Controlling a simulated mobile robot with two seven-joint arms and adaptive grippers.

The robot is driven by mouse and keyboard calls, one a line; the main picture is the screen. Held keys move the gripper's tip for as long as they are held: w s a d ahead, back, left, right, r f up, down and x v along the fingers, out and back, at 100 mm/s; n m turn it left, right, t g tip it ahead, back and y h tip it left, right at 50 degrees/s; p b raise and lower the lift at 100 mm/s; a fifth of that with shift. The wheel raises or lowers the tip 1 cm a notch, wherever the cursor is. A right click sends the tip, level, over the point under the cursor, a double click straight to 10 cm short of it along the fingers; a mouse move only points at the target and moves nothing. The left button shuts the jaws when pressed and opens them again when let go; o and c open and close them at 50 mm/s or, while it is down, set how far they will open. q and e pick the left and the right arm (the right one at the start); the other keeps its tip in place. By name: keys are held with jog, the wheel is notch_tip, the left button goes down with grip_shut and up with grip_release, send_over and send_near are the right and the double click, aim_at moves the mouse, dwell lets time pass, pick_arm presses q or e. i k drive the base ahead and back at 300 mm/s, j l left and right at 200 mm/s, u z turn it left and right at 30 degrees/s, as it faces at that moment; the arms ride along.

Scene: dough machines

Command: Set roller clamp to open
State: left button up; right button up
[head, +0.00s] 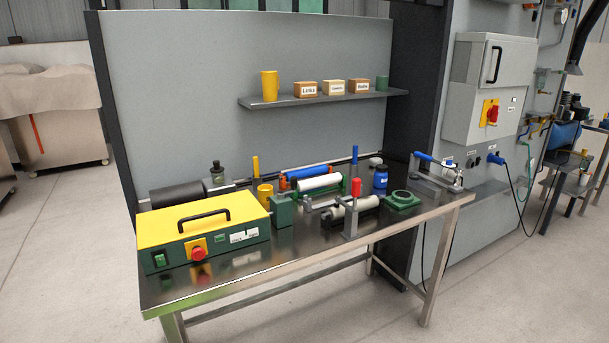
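A roller unit (318,183) with a white roller and green end frames sits mid-table. A second pale roller (352,206) in a dark frame lies in front of it. A grey clamp (351,222) with an upright red handle (356,187) stands at the front, beside this roller. A blue upright handle (354,154) and a yellow upright handle (256,166) stand behind. A blue handle (424,157) lies nearly level on a metal clamp at the table's right end. I cannot tell which is the roller clamp. Neither of my grippers is in view.
A yellow-green machine box (208,217) with a red button fills the table's left front. A green ring block (402,200) and blue bottle (380,179) stand right of the rollers. The steel table (262,265) has bare room along its front edge. A shelf (325,100) hangs behind.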

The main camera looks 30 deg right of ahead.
aim_at(356, 185)
jog(key=z, duration=1.25)
